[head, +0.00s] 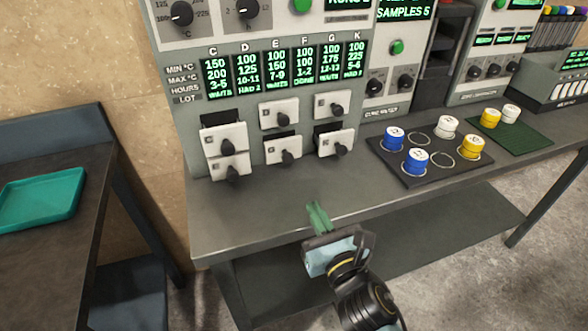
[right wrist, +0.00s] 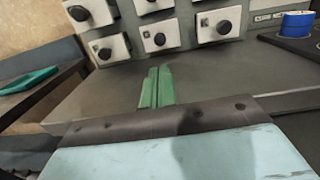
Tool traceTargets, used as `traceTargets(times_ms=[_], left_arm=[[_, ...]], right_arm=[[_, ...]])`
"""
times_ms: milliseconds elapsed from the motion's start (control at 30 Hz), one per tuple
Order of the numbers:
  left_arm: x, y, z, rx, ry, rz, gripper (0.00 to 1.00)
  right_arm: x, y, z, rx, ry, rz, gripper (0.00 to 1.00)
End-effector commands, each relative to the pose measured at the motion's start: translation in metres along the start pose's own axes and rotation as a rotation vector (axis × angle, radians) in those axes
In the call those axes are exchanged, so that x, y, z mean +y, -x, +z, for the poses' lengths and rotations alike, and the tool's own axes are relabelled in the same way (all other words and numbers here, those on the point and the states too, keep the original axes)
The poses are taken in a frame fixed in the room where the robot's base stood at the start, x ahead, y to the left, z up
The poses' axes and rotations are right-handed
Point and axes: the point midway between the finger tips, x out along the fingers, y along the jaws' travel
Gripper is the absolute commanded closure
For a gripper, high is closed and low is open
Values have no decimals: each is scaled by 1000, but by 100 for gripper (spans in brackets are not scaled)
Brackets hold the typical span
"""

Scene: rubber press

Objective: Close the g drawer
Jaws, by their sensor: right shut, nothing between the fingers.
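A grey cabinet front holds several small white drawers with black knobs, in three columns of two. Their letters are too small to read surely, so I cannot tell for certain which is g. The upper right drawer (head: 332,104) looks nearly flush. The lower right drawer (head: 335,143) stands out with a dark gap above it; it also shows in the right wrist view (right wrist: 220,25). My right gripper (head: 318,215) has green fingers, shut and empty, above the bench's front part, apart from the drawers; it also shows in the right wrist view (right wrist: 157,87). My left gripper is out of view.
The upper left drawer (head: 224,140) stands out with a dark gap above; the lower middle drawer (head: 283,149) shows a gap too. A black mat (head: 400,166) with blue, white and yellow pots lies at right. Bare bench lies before the drawers. A green tray (head: 40,200) sits on the left table.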

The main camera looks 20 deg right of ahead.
Motion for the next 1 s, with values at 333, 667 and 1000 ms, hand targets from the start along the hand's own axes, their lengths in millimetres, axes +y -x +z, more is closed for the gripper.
traceTargets(times_ms=[333,667,1000], left_arm=[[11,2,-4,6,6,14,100],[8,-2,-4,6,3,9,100],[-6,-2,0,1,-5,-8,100]], right_arm=[[0,-66,1,-2,-4,-1,100],[0,-117,0,1,-6,-2,100],[0,-127,-1,3,-6,-1,100]])
